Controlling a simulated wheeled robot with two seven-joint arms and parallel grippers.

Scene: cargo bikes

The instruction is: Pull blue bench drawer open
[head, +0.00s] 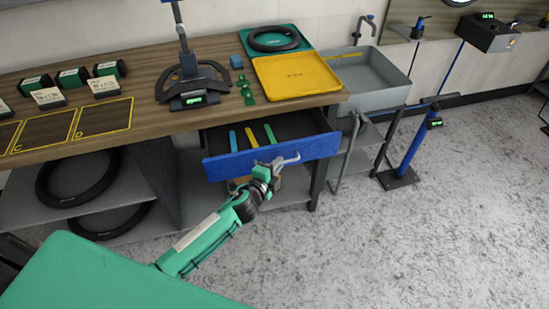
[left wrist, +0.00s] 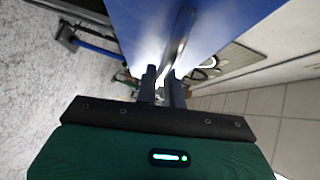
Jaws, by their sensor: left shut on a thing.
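The blue bench drawer (head: 272,156) is pulled partly out under the wooden bench at the middle of the head view. Inside it lie several tyre-lever-like strips in blue, yellow and green (head: 270,134). My left gripper (head: 277,164) is at the drawer's front, shut on the drawer handle (left wrist: 178,42). In the left wrist view the two dark fingers (left wrist: 163,88) close around the metal handle bar, beside the blue drawer front (left wrist: 228,20). My right gripper does not show in either view.
The wooden bench (head: 140,85) carries a yellow tray (head: 297,75), a green tray and a small stand. Black tyres (head: 77,180) lie on the shelf below at left. A grey sink (head: 370,78) and a blue-posted stand (head: 412,150) are at right. The floor in front is clear.

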